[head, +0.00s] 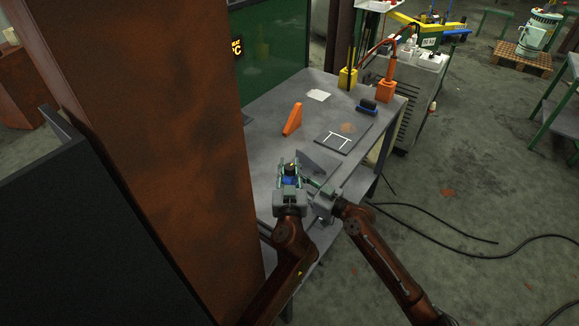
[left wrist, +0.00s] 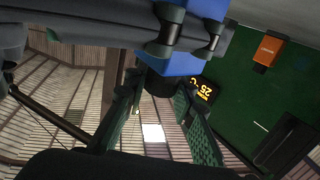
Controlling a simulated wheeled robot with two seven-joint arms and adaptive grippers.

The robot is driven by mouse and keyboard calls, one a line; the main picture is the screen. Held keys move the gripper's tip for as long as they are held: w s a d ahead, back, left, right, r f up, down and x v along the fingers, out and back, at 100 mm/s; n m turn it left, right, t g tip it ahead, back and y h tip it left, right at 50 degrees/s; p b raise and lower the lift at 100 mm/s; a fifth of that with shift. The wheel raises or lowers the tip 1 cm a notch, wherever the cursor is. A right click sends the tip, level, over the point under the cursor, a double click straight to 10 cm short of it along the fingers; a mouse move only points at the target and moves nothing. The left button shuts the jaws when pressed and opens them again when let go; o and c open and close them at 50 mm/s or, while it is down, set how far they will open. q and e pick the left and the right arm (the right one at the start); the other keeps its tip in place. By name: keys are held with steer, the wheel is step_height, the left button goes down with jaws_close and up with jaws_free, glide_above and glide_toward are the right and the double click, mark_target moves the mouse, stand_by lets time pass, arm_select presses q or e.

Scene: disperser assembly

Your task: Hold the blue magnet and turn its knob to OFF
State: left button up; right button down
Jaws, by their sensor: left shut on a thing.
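The blue magnet (head: 291,182) is in my left gripper (head: 290,174), above the front of the grey workbench. My left gripper is shut on it. In the left wrist view, the blue body (left wrist: 184,64) shows behind grey finger links at the top, with a dark round knob (left wrist: 158,84) on it. My right gripper (head: 312,184) is close beside the magnet on its right. Green textured fingers, which look like those of my right gripper (left wrist: 160,108), stand apart on either side of the knob in the left wrist view. Contact with the knob and its setting cannot be made out.
The workbench (head: 262,135) holds an orange wedge (head: 293,119), a dark plate with white markings (head: 333,140), a dark blue object (head: 367,107) and yellow and orange holders (head: 347,78) at the back. A rusty column (head: 165,120) stands close on the left. Cables lie on the floor.

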mark_target(289, 165)
arm_select(q)
steer(key=shift+n+g+y, duration=0.3)
steer(key=shift+n+y, duration=1.2)
steer(key=shift+y, duration=0.8)
jaws_close()
steer(key=o, duration=1.1)
jaws_free()
steer(key=shift+o, duration=0.2)
steer(key=shift+r, duration=0.1)
step_height(289, 165, up, 10)
steer(key=shift+f, duration=0.1)
